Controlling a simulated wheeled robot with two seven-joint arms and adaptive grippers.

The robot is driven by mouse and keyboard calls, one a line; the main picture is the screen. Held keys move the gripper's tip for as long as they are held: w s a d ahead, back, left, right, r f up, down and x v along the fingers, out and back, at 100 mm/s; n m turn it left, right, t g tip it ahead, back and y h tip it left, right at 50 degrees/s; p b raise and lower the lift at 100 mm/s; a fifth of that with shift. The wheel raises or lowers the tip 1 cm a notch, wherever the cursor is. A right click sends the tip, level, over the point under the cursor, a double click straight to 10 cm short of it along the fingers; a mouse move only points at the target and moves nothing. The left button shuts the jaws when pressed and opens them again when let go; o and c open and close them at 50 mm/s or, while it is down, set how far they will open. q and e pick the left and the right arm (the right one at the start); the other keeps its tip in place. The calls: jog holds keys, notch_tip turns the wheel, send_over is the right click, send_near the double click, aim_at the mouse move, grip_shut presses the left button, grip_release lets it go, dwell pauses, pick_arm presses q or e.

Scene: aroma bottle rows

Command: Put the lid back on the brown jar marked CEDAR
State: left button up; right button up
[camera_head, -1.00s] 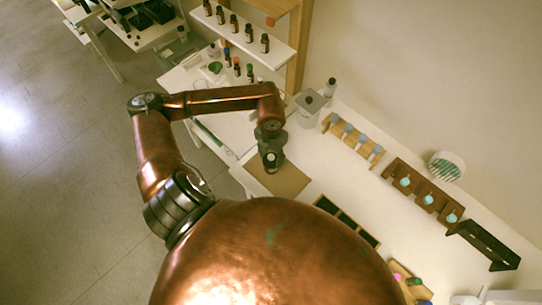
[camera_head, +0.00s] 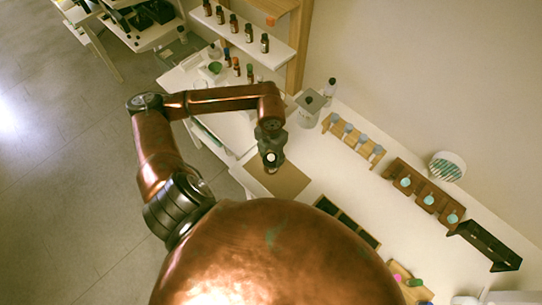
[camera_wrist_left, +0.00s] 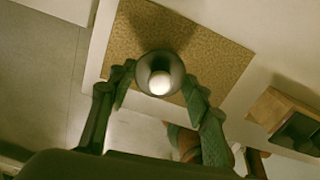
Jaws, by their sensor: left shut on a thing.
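My left gripper (camera_head: 271,157) points down over a brown mat (camera_head: 287,183) on the white bench. In the left wrist view its two fingers (camera_wrist_left: 160,84) are shut on a dark round thing (camera_wrist_left: 148,64) with a pale centre, above the mat (camera_wrist_left: 222,58). I cannot tell whether this is a lid or the top of a jar. No CEDAR marking is readable. Several small brown bottles (camera_head: 234,24) with dark caps stand on the white shelf at the back. My right gripper is not in view.
A grey-lidded container (camera_head: 308,110) stands behind the mat. Wooden racks (camera_head: 424,194) with pale round items line the bench on the right. A dark compartment tray (camera_head: 346,222) lies right of the mat. My copper body hides the lower middle.

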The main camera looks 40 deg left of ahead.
pick_arm(q)
jog(key=shift+f+b, duration=0.15)
jog(key=shift+b, duration=0.2)
dwell(0.3)
dwell(0.9)
dwell(0.4)
jog(key=o, duration=1)
jog(key=o, duration=0.5)
